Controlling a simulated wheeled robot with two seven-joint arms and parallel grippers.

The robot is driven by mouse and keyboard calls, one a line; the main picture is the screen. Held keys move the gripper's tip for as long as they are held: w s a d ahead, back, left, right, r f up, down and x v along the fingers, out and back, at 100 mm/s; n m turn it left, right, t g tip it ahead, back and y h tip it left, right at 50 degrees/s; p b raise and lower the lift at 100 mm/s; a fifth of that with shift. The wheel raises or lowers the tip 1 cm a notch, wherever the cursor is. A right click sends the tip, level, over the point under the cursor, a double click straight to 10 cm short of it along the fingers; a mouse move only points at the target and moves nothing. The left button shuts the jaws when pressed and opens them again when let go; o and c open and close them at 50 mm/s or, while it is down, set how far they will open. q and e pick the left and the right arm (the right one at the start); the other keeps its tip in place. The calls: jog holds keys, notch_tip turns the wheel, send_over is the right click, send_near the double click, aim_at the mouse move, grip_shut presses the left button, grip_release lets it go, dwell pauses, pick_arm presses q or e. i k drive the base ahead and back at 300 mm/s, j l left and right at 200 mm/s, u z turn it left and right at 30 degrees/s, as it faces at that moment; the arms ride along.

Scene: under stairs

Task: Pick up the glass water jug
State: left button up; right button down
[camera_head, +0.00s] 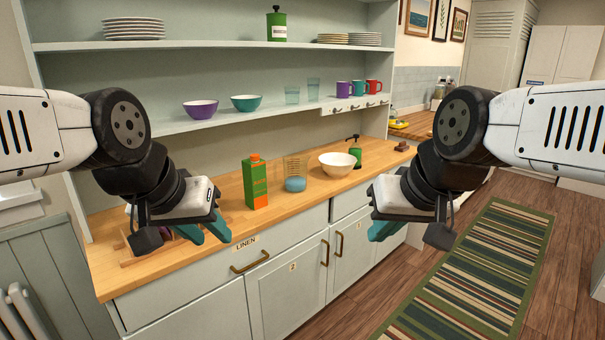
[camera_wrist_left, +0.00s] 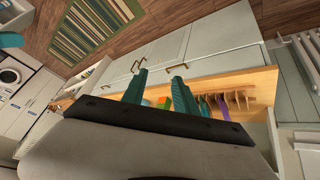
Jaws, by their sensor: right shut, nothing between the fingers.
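The glass water jug (camera_head: 296,184) looks clear with blue water in its lower part. It stands upright on the wooden counter in the head view, between the green carton and the white bowl. My left gripper (camera_head: 208,232) is in front of the counter's left part, left of the jug and apart from it. In the left wrist view its teal fingers (camera_wrist_left: 160,82) are spread with nothing held between them. My right gripper (camera_head: 382,230) is shut and empty, in front of the cabinet doors and to the right of the jug. I cannot make out the jug in the left wrist view.
A green and orange carton (camera_head: 255,182) stands just left of the jug. A white bowl (camera_head: 337,164) and a green pump bottle (camera_head: 355,153) stand to its right. A wooden rack (camera_head: 128,258) is partly behind my left gripper. A shelf (camera_head: 225,117) overhangs the counter's back.

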aim_at(295, 165)
jog(key=i+l+u, duration=0.1)
jog(key=i+l, duration=0.45)
jog(key=i, duration=0.2)
jog(key=i+l+u, duration=0.15)
jog(key=i+l, duration=0.45)
jog(key=i, duration=0.15)
